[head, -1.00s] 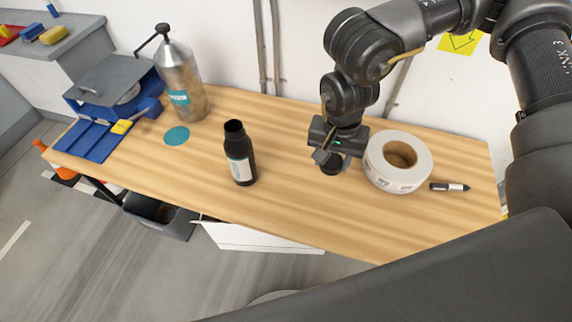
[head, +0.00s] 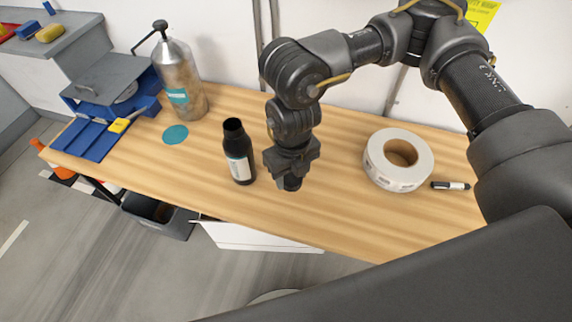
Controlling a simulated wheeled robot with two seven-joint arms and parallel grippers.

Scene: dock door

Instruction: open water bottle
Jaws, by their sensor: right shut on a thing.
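The water bottle (head: 239,163) is black with a pale label. It stands upright on the wooden table, and its mouth is open at the top with no cap on it. My right gripper (head: 289,176) is just right of the bottle, pointing down and apart from it. It is shut on a small dark round thing that looks like the bottle's cap (head: 289,184). The cap is partly hidden by the fingers, and I cannot tell exactly how high it is above the table. My left gripper is not in view.
A white tape roll (head: 379,177) and a black marker (head: 450,185) lie to the right on the table (head: 330,220). A metal canister (head: 182,85), a teal disc (head: 175,135) and a blue tray (head: 92,137) are at the left. The table's front middle is clear.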

